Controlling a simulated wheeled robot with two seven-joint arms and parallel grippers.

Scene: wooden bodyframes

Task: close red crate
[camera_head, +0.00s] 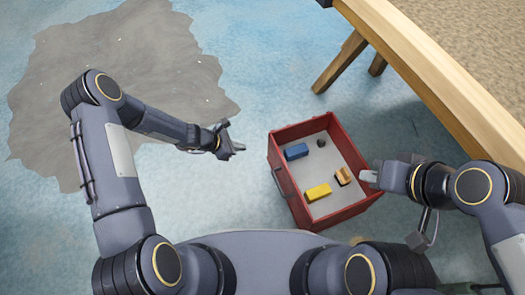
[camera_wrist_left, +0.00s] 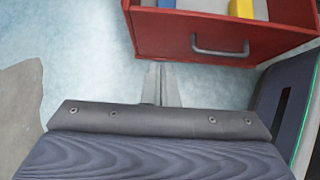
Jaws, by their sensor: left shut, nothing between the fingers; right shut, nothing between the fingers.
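The red crate (camera_head: 348,213) stands open at the top on the blue floor, with a grey handle on its left wall. In the left wrist view its red wall (camera_wrist_left: 170,38) and handle (camera_wrist_left: 225,47) show at the top right. Inside lie a blue block (camera_head: 296,152), a yellow block (camera_head: 318,192), a tan piece (camera_head: 343,176) and a small dark item (camera_head: 321,142). My left gripper (camera_head: 241,148) is shut and empty, left of the crate and apart from it. My right gripper (camera_head: 368,176) is shut at the crate's right wall; I cannot tell whether it touches.
A wooden beam frame (camera_head: 430,65) with legs (camera_head: 340,61) runs along the upper right, close to my right arm. A grey patch (camera_head: 115,70) covers the floor at the upper left.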

